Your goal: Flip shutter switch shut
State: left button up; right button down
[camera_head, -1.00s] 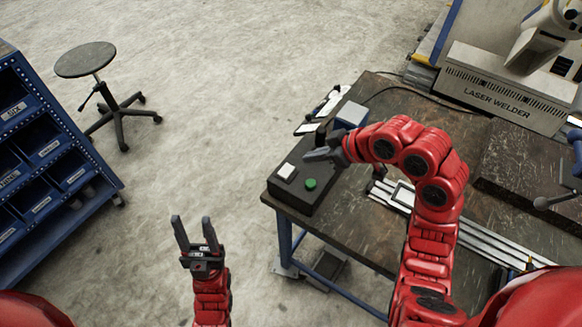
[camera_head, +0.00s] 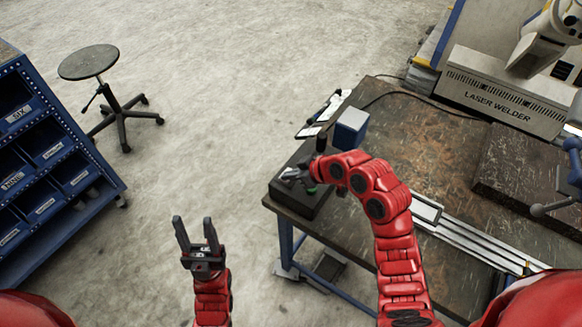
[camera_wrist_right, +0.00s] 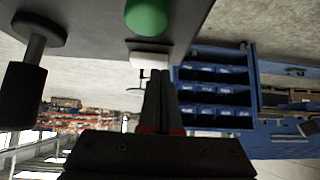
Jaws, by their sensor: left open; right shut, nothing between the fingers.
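A black control box (camera_head: 300,205) sits on the table's near left corner, partly hidden by my right arm. In the right wrist view, its dark face (camera_wrist_right: 95,45) carries a green button (camera_wrist_right: 147,15), a white square switch (camera_wrist_right: 150,57) and a black lever (camera_wrist_right: 30,75). I cannot tell which one is the shutter switch. My right gripper (camera_head: 286,175) is over the box, shut and empty. In the right wrist view its fingertips are close to the white switch; contact is unclear. My left gripper (camera_head: 194,222) is open and empty, away from the table.
A blue-grey box (camera_head: 350,127) and a slim black-and-white item stand behind the control box. Metal rails (camera_head: 470,238) lie on the table (camera_head: 430,140). A laser welder (camera_head: 505,90) stands at the back right. A stool (camera_head: 88,62) and blue bin rack (camera_head: 60,170) are on the left.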

jog(key=shift+a+f+b, duration=0.1)
jog(key=shift+f+b, duration=0.45)
jog(key=shift+b, duration=0.25)
jog(key=shift+s+r, duration=0.15)
jog(key=shift+r, duration=0.1)
jog(key=shift+w+d+r, duration=0.3)
jog(key=shift+w+d, duration=0.15)
jog(key=shift+w, duration=0.3)
